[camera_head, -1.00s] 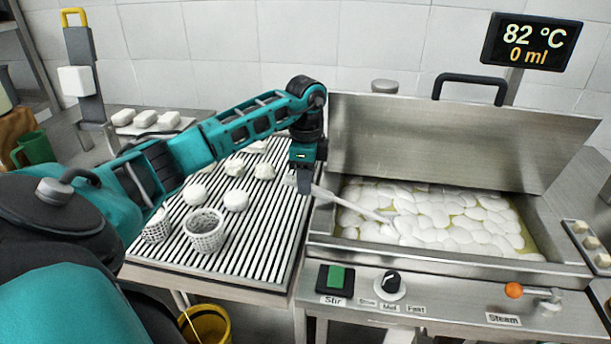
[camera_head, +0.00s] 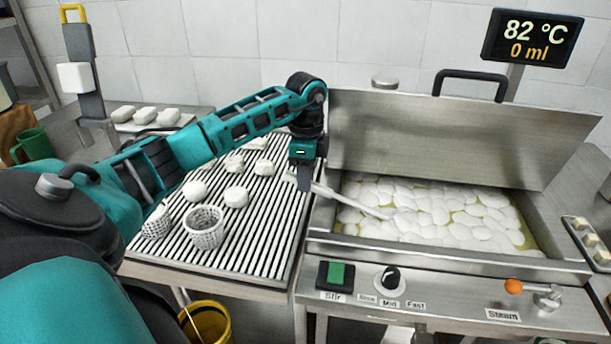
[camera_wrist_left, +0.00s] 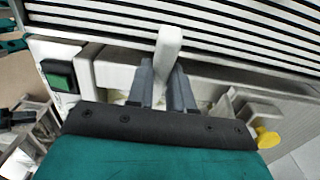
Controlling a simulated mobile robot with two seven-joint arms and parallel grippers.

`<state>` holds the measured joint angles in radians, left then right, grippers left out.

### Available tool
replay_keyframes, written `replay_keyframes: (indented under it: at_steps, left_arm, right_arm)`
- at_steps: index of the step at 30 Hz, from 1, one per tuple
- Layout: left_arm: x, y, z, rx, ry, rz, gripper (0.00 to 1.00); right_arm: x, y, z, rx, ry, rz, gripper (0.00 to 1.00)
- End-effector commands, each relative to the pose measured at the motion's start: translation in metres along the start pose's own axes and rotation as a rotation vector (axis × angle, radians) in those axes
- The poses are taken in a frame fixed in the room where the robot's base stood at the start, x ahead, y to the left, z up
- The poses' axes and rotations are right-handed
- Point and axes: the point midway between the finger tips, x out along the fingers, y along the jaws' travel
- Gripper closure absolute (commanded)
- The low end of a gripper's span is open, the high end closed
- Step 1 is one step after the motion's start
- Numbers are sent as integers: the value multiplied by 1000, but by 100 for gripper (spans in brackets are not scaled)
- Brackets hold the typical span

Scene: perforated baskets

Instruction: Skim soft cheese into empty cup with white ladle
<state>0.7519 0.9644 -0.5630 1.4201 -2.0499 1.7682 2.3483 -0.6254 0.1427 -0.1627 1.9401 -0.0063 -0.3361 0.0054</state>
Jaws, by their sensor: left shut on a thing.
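My left gripper (camera_head: 304,178) is shut on the handle of the white ladle (camera_head: 345,199), above the left rim of the steel vat. In the left wrist view, the two fingers (camera_wrist_left: 163,88) close around the white handle (camera_wrist_left: 168,45). The ladle slants down to the right, and its far end lies among the white curds, where its bowl is hard to make out. The soft cheese (camera_head: 430,217) floats as white lumps in yellowish liquid in the vat. An empty perforated white cup (camera_head: 205,228) stands on the slatted rack, with another cup (camera_head: 157,223) partly hidden behind my arm.
The slatted drain rack (camera_head: 262,240) holds several white cheese pieces (camera_head: 236,196). The vat's raised steel lid (camera_head: 440,140) stands behind the curds. Its front panel has a green Stir button (camera_head: 336,274), a knob (camera_head: 390,278) and an orange-tipped Steam lever (camera_head: 513,286). A yellow bucket (camera_head: 208,325) sits below.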

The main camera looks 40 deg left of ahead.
Motion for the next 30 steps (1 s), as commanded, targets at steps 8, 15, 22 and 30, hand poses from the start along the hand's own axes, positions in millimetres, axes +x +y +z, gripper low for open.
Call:
replay_keyframes:
  at_steps: [8, 15, 22, 30]
  left_arm:
    - [-22, 0, 0, 0, 24, -2, 100]
    - [-38, -1, 0, 0, 51, -3, 100]
    - [-57, 0, 0, -1, 74, -2, 100]
    - [-79, 0, 0, 0, 103, -2, 100]
  right_arm:
    - [-8, 0, -12, 0, 0, 0, 62]
    - [-9, 0, -15, 0, 2, 0, 62]
    - [-9, 0, -14, 0, 2, 0, 62]
    - [-9, 0, -14, 0, 2, 0, 62]
